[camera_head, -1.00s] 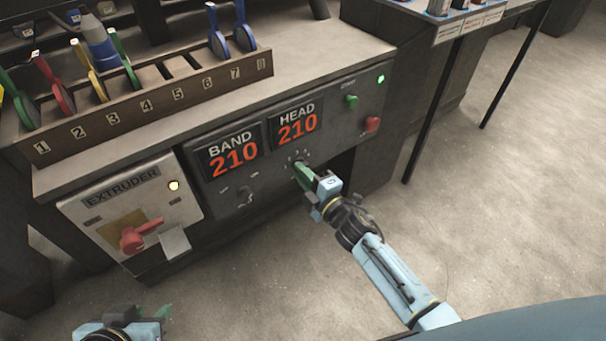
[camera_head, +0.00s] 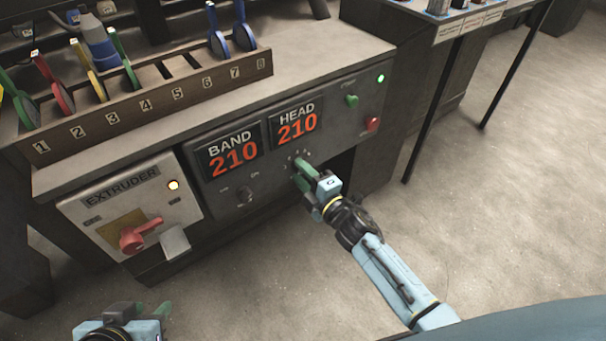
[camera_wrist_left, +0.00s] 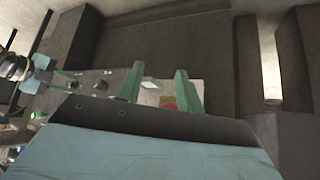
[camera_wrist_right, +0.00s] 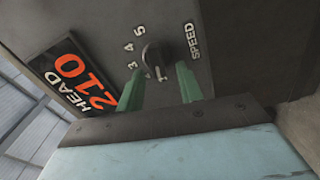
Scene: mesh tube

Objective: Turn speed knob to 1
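The dark speed knob (camera_wrist_right: 153,56) sits on the machine's front panel, beside the word SPEED and the numbers 3, 4 and 5. Its bar runs roughly up and down in the right wrist view; the lower numbers are hard to read. My right gripper (camera_wrist_right: 160,70) is open, with its green fingertips on either side of the knob's lower part. I cannot tell if they touch it. In the head view my right gripper (camera_head: 301,171) is at the panel below the HEAD display and hides the knob. My left gripper (camera_wrist_left: 158,80) is open and empty, low at the left in the head view (camera_head: 152,309).
The panel has BAND (camera_head: 233,158) and HEAD (camera_head: 297,125) displays reading 210, another knob (camera_head: 246,196), a green button (camera_head: 351,100) and a red button (camera_head: 373,124). An extruder box with a red handle (camera_head: 140,235) is at the left. The floor in front is clear.

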